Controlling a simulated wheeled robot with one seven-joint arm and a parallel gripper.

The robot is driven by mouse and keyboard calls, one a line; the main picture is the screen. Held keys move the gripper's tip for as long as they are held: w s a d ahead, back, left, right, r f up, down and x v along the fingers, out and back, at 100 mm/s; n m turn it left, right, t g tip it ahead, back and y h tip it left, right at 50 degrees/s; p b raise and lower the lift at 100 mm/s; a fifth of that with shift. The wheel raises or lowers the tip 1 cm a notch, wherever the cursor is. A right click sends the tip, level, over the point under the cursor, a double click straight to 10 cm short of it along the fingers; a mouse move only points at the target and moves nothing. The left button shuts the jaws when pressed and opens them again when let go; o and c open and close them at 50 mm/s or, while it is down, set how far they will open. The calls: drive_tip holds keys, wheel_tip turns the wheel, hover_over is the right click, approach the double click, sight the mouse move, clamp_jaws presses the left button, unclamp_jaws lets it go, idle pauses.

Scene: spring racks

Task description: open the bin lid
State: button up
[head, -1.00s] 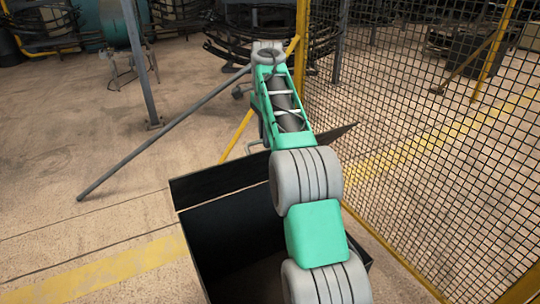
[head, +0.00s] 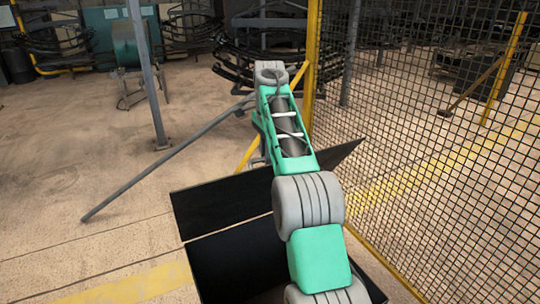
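The black bin (head: 225,262) stands at the bottom centre of the head view, with its dark inside visible from above. Its black lid (head: 222,208) stands raised along the far side, so the bin is open. The lid's right corner shows to the right of my arm. My green and grey arm reaches over the bin and past the lid, hiding the middle of both. My gripper is hidden behind the arm's far end, so its fingers and any contact with the lid cannot be seen.
A yellow-framed mesh fence (head: 430,150) runs along the right. A grey upright post (head: 147,80) with a slanting brace (head: 165,165) stands at the left. Racks of dark springs (head: 262,50) are at the back. The floor left of the bin is clear.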

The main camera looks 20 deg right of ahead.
drive_tip(key=shift+o, duration=0.7)
drive_tip(key=shift+w+a, duration=0.1)
drive_tip(key=shift+a, duration=0.1)
drive_tip(key=shift+o, duration=0.8)
drive_tip(key=shift+d+r, duration=0.15)
drive_tip(key=shift+d, duration=0.3)
drive_tip(key=shift+a+r, duration=0.1)
drive_tip(key=shift+r, duration=0.7)
drive_tip(key=s+r, duration=0.2)
drive_tip(key=s+r+b, duration=0.1)
drive_tip(key=s+r, duration=0.1)
drive_tip(key=r, duration=0.1)
drive_tip(key=s+r, duration=0.1)
drive_tip(key=r, duration=0.1)
drive_tip(key=shift+s+a+r, duration=0.3)
drive_tip(key=shift+s+a, duration=0.1)
drive_tip(key=s+a+r+b, duration=0.1)
drive_tip(key=s+r+b, duration=0.2)
drive_tip(key=s, duration=0.5)
drive_tip(key=shift+s+a+r, duration=0.15)
drive_tip(key=shift+a+r, duration=0.1)
drive_tip(key=shift+r, duration=0.15)
drive_tip(key=shift+c, duration=0.3)
